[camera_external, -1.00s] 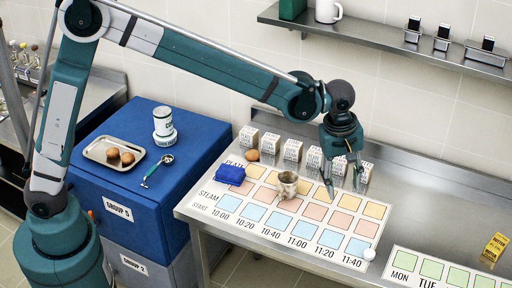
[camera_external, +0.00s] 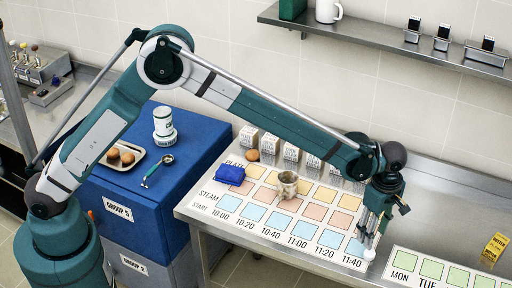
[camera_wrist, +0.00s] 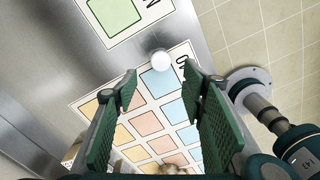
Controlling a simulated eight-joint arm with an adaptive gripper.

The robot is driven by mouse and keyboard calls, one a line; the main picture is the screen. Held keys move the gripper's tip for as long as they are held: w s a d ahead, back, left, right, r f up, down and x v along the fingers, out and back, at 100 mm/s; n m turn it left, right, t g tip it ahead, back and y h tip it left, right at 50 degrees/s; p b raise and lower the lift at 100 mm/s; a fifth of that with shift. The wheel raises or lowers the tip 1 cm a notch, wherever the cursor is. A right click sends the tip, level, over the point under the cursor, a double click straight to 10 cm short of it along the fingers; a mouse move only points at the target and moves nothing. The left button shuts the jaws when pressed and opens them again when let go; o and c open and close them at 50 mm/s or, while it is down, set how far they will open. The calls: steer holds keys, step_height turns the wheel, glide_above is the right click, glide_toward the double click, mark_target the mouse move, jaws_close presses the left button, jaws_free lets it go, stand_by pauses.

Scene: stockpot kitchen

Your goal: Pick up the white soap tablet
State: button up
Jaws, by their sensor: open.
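The white soap tablet (camera_external: 369,254) is a small round white thing at the near right corner of the time chart on the steel counter. In the wrist view the tablet (camera_wrist: 159,59) lies at the chart's corner, ahead of and between my fingers. My gripper (camera_external: 368,232) points down just above it in the external view. In the wrist view my gripper (camera_wrist: 165,85) is open, its two green pads wide apart with nothing between them. I cannot tell the exact height gap to the tablet.
A second chart (camera_external: 425,268) lies to the right. The counter's front edge is close to the tablet.

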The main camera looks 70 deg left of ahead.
mark_target(370, 253)
steer(key=shift+w+d+f, duration=0.1)
steer(key=shift+f, duration=0.15)
steer(key=shift+f, duration=1.25)
steer(key=shift+f, duration=0.15)
steer(key=shift+d+f, duration=0.15)
steer(key=shift+f, duration=2.3)
steer(key=c, duration=0.9)
